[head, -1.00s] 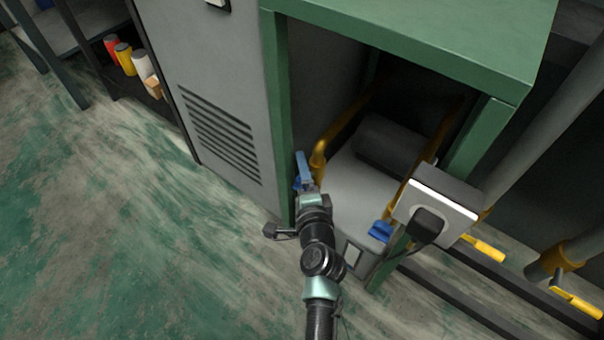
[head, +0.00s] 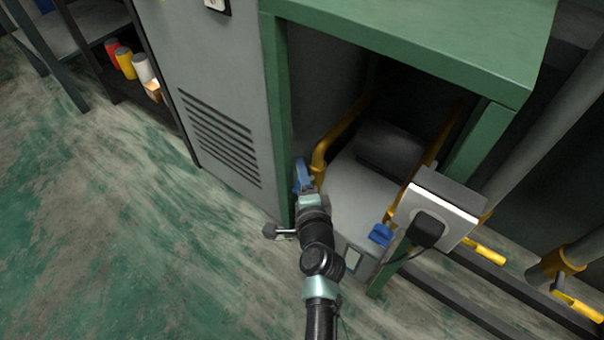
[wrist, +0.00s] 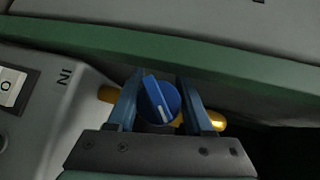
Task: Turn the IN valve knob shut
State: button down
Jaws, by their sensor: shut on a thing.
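The IN valve knob (wrist: 158,101) is a blue round knob with a raised grip bar and a white pointer mark, on a brass-yellow pipe fitting (wrist: 208,122). It shows between the two blue-grey fingers in the wrist view, beside the "IN" label (wrist: 65,77). My gripper (wrist: 162,100) is shut on the knob. The knob's white mark points down and slightly right in that view. In the head view my gripper (head: 302,178) is at the left side of the frame's opening, and it hides the knob there.
A green metal frame (head: 420,42) stands over and beside my gripper. A second blue knob (head: 380,235) is to the right, near a grey box with a black plug (head: 427,228). A yellow pipe (head: 338,137) runs behind my gripper. The floor at left is open.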

jog(key=p, duration=0.3)
jog(key=shift+r+g, duration=0.15)
jog(key=shift+g, duration=0.25)
jog(key=shift+n+h+p, duration=0.3)
jog(key=shift+p, duration=0.15)
jog(key=shift+s+f, duration=0.1)
jog(key=shift+f, duration=0.3)
jog(key=shift+c, duration=1.6)
grip_release()
jog(key=shift+r, duration=0.1)
jog(key=p+v, duration=0.4)
jog(key=v, duration=0.9)
